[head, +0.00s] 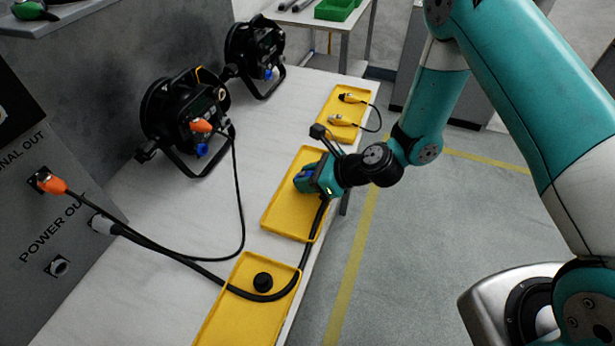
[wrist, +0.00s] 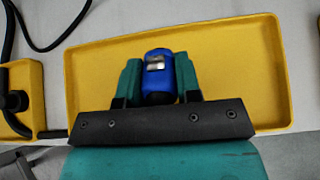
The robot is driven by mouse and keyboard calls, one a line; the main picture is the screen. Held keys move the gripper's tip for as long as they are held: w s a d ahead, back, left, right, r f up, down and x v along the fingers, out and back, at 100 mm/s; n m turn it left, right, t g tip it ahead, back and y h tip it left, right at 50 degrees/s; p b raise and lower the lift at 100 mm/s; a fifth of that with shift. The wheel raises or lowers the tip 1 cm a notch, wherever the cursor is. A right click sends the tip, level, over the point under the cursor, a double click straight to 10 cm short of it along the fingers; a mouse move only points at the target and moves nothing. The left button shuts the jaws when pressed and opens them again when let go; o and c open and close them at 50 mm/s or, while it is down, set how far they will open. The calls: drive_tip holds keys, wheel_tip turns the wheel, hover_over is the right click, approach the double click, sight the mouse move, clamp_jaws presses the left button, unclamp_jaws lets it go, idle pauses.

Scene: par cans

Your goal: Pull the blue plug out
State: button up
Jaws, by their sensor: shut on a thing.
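The blue plug (head: 302,180) is between the teal jaws of my gripper (head: 306,178), over or on the middle yellow tray (head: 275,215). In the wrist view the blue plug (wrist: 158,72) sits between both fingers, with a pale patch on its top; I cannot tell whether it touches the tray. A thick black cable (head: 318,222) runs from near my gripper over the front tray to a grey connector (head: 103,225) at the panel. An orange plug (head: 52,184) is in the panel, joined by a thinner cable to another orange plug (head: 201,126) at the nearer reel.
The front tray (head: 215,318) holds a black cap (head: 263,282). The far tray (head: 330,105) holds yellow connectors.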

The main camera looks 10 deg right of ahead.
drive_tip(key=o, duration=1.1)
drive_tip(key=v, duration=1.7)
drive_tip(key=s+a+r+n+g+h, duration=0.1)
drive_tip(key=s+r+n, duration=0.4)
drive_tip(key=n, duration=0.5)
drive_tip(key=s+a+r+n+g+h, duration=0.2)
drive_tip(key=s+r+n, duration=0.3)
drive_tip(key=n, duration=0.5)
drive_tip(key=s+a+r+n+g+h, duration=0.1)
drive_tip(key=s+r+n+g+h, duration=0.1)
drive_tip(key=s+r+n, duration=0.4)
drive_tip(key=shift+s+a+r+n+h, duration=0.1)
drive_tip(key=shift+r+n, duration=0.25)
drive_tip(key=shift+n, duration=0.5)
drive_tip(key=shift+w+a+r+n+h, duration=0.15)
drive_tip(key=shift+r+n, duration=0.2)
drive_tip(key=shift+n, duration=0.45)
drive_tip(key=shift+s+a+r+n+h, duration=0.15)
drive_tip(key=shift+r+n, duration=0.2)
drive_tip(key=shift+n, duration=0.5)
